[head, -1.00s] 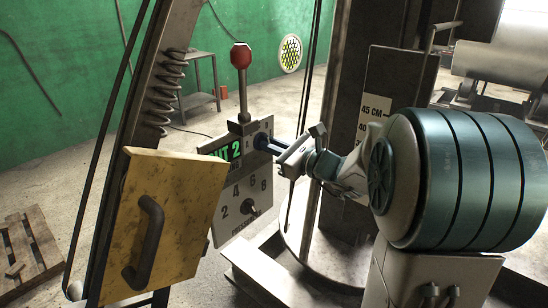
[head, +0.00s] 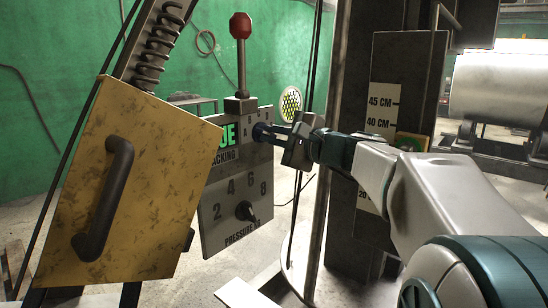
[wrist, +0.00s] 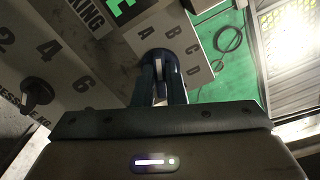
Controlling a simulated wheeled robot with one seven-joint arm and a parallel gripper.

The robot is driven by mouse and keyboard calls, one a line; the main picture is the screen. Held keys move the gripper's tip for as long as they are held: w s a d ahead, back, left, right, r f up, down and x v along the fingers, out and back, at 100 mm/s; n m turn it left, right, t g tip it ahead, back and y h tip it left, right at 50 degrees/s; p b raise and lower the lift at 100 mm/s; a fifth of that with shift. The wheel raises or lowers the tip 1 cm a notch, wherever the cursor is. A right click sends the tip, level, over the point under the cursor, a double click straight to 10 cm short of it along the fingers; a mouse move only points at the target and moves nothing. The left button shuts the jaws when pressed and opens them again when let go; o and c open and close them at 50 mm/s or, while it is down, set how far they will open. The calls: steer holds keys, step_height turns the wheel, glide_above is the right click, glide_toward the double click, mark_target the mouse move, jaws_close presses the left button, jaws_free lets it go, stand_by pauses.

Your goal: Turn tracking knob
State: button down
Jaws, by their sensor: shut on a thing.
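The tracking knob (head: 263,132) is dark blue and sits on the upper right of the grey control panel (head: 212,226). In the wrist view the knob (wrist: 157,56) lies between my two fingers, with letters A, B, C and D beside it. My gripper (head: 272,131) is shut on the knob from the right; the fingers hide part of it, so its pointer is hard to read. The green display (head: 228,135) shows letters ending in "UE", the rest hidden by the yellow box.
A black pressure knob (head: 246,210) with numbers 2 to 8 is lower on the panel. A yellow box (head: 160,190) with a dark handle stands in front at left. A dark column (head: 390,80) with centimetre marks stands behind my arm.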

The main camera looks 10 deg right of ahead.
steer(key=n+b, duration=0.3)
steer(key=b, duration=0.1)
steer(key=shift+f, duration=0.15)
stand_by(0.4)
steer(key=c, duration=1.5)
jaws_free()
steer(key=p+v, duration=0.1)
steer(key=v, duration=1.2)
steer(key=shift+s+d, duration=0.25)
steer(key=shift+s, duration=0.05)
